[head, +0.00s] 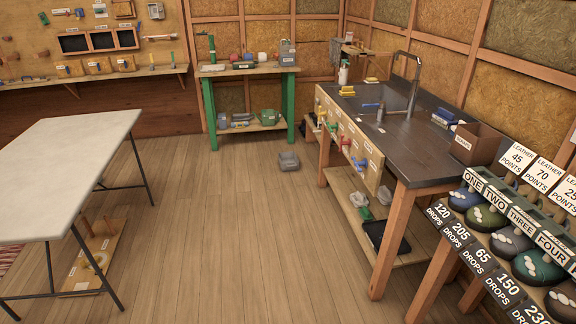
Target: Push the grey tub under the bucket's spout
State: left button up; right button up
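A small grey tub-like object (289,161) rests on the wooden floor, just in front of the right end of the green-legged bench. It is small in the picture, so its exact shape is hard to tell. A grey container (287,55) stands on the right end of that bench; I cannot tell if it is the bucket or where its spout is. Neither of my grippers shows in the head view.
The green-legged bench (219,74) stands at the back. A pale table (62,165) stands left. The floor between (215,235) is clear.

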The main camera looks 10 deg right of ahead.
aim_at(289, 161)
jog(key=i+u, duration=0.15)
jog(key=i, duration=3.4)
jog(key=i+z, duration=0.1)
jog(key=i, duration=0.5)
jog(key=i+j+z, duration=0.1)
jog(key=i, duration=0.5)
jog(key=i+j, duration=0.15)
jog(key=i, duration=0.45)
jog(key=l+z, duration=0.05)
